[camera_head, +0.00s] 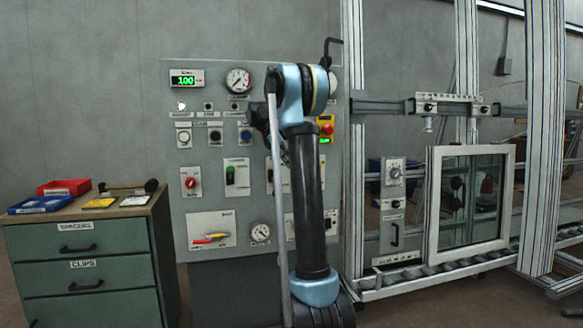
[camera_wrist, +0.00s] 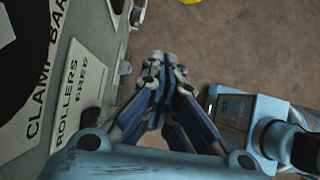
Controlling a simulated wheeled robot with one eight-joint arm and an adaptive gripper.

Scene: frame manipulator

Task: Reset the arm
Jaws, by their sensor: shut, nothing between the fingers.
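My arm stands in front of the grey control panel (camera_head: 215,165) in the head view, with its dark link upright and a blue joint at the top. I cannot make out my gripper's fingers there. In the wrist view my gripper (camera_wrist: 163,62) is shut, its fingertips together with nothing between them. The fingers are over the brown floor (camera_wrist: 230,45), just right of a panel face with labels reading "CLAMP BAR" (camera_wrist: 42,85) and "ROLLERS FREED" (camera_wrist: 72,95).
A green drawer cabinet (camera_head: 85,265) with a red tray (camera_head: 64,187) and a blue tray (camera_head: 40,204) stands left. A metal frame with a white-framed window (camera_head: 432,205) and a roller rail (camera_head: 430,272) stands right. Small knobs and fittings (camera_wrist: 125,68) stick out near my fingers.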

